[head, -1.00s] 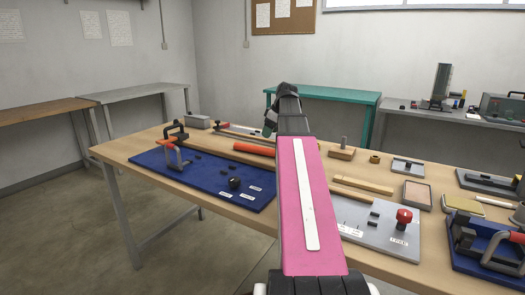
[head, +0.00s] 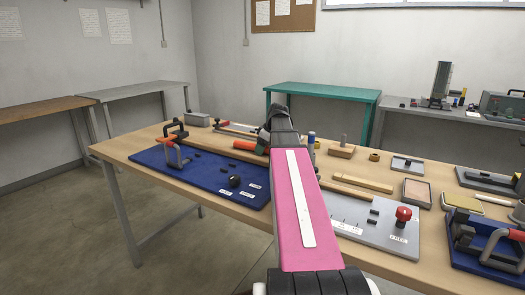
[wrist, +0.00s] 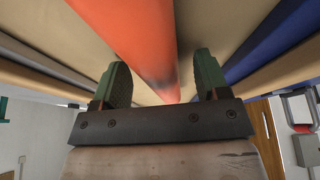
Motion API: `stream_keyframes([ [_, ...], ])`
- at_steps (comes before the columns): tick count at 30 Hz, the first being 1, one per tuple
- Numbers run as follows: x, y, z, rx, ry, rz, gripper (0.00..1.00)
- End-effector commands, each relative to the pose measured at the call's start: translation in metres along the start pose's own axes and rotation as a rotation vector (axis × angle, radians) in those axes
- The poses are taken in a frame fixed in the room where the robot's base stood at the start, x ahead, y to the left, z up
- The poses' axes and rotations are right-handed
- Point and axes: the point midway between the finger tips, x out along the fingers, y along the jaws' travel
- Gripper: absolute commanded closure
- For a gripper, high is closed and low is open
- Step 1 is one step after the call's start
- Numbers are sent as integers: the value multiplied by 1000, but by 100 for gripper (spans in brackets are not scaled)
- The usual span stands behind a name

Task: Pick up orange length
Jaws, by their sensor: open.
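The orange length (head: 244,145) lies near the back of the wooden table in the head view, its right part hidden behind my arm. In the wrist view the orange length (wrist: 140,40) runs from the top edge down towards the space between my fingers. My gripper (wrist: 160,82) is open, with one dark green finger on each side of it. The fingers appear apart from it, and I cannot tell whether it lies between them in depth. In the head view my arm's end hides most of the gripper.
A blue-topped peg (head: 311,138) stands just right of my arm's end.

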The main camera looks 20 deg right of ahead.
Motion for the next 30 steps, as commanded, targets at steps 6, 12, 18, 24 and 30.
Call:
stream_keyframes([
  [6, 0, 0, 0, 0, 0, 0, 48],
  [12, -1, 0, 0, 0, 1, 1, 100],
  [18, -1, 0, 0, 0, 1, 1, 100],
  [24, -11, 1, -5, 0, 2, 2, 100],
  [30, -42, 1, -18, -1, 3, 3, 100],
])
